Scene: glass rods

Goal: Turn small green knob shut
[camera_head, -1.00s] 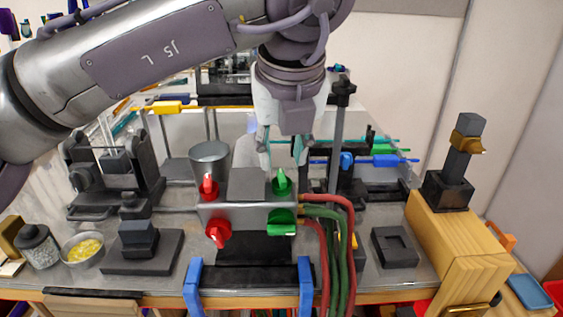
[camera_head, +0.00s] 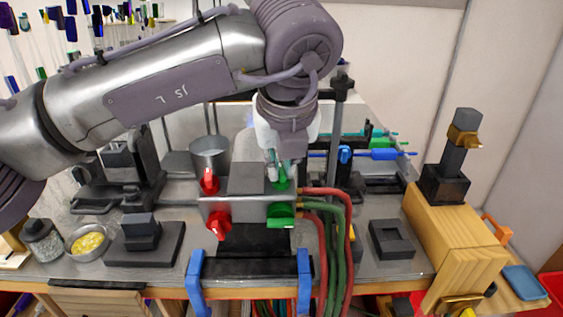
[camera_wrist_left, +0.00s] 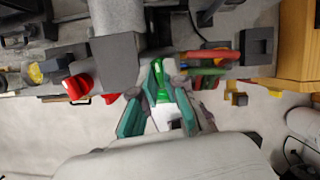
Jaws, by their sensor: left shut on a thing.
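The small green knob (camera_head: 281,186) stands on top of the grey valve block at its right side, above the large green knob (camera_head: 281,217). My left gripper (camera_head: 279,172) comes down on the small knob from above, and its fingers hide the knob's upper part. In the left wrist view, the green knob (camera_wrist_left: 158,72) shows between the teal fingertips of the left gripper (camera_wrist_left: 159,80), which are shut on it. The knob's exact turn is hard to tell. My right gripper is not in view.
Red knobs (camera_head: 209,182) sit on the block's left side. Red and green hoses (camera_head: 335,230) run from its right side. A metal beaker (camera_head: 210,155) stands behind left. A dark post (camera_head: 340,120) rises close to the gripper's right.

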